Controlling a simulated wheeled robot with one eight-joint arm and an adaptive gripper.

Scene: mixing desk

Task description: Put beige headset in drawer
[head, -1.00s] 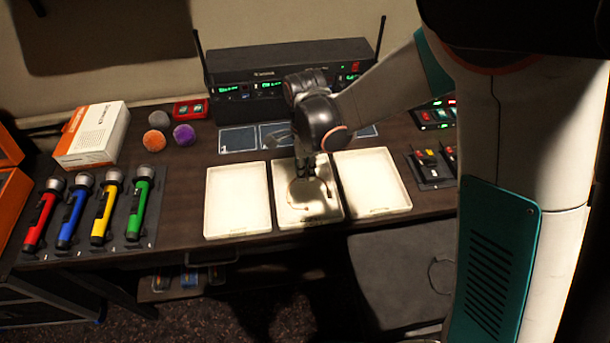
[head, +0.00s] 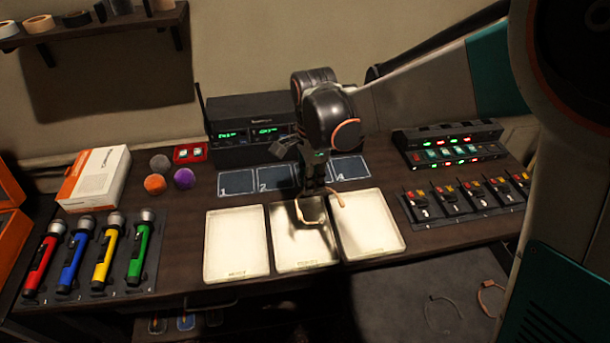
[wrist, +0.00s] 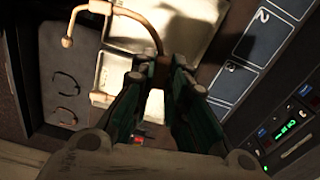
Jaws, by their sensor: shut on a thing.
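The beige headset (head: 337,197) is a thin curved band held in the air above the middle cream tray (head: 285,262). My gripper (head: 317,187) points down and is shut on it. In the wrist view the headset (wrist: 130,14) arches out beyond my fingertips (wrist: 163,72), with a small round end at the left. The part between the fingers is hidden. Below the desk's front edge at right is a grey flat surface (head: 400,285) that looks like an open drawer, with a dark thin headset (head: 441,312) and a pinkish one (head: 490,298) on it.
Cream trays stand left (head: 237,245) and right (head: 372,225) of the middle one. Switch boxes (head: 465,203) and a lit console (head: 447,143) are at right, a radio receiver (head: 250,130) behind. Several coloured microphones (head: 105,255) lie at left.

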